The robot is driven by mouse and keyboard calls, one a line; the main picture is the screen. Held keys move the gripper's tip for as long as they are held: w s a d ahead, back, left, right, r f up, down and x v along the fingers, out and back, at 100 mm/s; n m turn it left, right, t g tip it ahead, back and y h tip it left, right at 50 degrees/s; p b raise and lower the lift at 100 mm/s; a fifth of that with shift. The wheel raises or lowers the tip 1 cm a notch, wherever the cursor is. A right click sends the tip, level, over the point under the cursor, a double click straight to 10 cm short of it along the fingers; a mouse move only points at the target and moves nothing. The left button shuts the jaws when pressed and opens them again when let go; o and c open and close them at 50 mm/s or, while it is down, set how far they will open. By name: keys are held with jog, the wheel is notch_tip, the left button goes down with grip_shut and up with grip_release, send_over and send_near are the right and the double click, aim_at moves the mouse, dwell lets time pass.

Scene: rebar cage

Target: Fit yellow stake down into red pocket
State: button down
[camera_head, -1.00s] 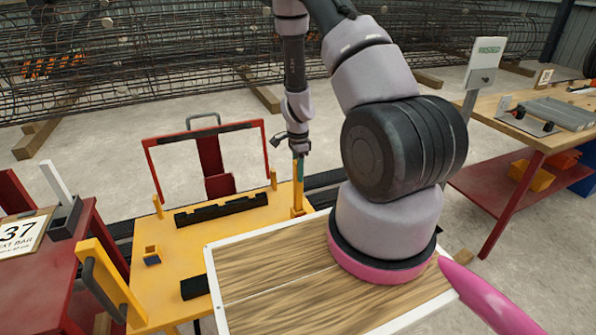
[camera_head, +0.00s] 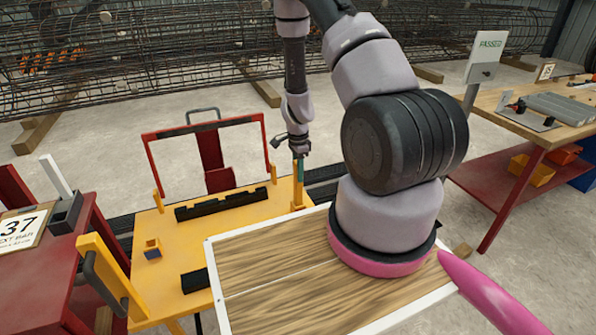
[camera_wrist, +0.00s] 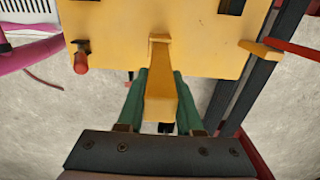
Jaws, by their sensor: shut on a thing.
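My gripper (camera_head: 301,166) points down at the far right corner of the yellow cart (camera_head: 228,243). Its green fingers (camera_wrist: 155,100) stand on either side of a yellow stake (camera_wrist: 159,85) and are shut on it. The stake also shows in the head view (camera_head: 297,192), upright at the cart's edge. In the wrist view its far end meets the yellow cart top; I cannot tell whether it is seated or merely overlaps there. I cannot make out a red pocket for certain. A small red peg-like part (camera_wrist: 81,63) shows at the cart's edge in the wrist view.
A black notched bar (camera_head: 221,204) lies on the yellow cart. A red frame (camera_head: 212,157) stands behind it. A red stand (camera_head: 38,270) with a "37" sign is at left, a wooden workbench (camera_head: 540,133) at right.

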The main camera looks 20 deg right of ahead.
jog(key=shift+f, duration=1.55)
jog(key=shift+c, duration=2.4)
grip_release()
notch_tip(320, 180, up, 11)
jog(key=shift+f, duration=0.1)
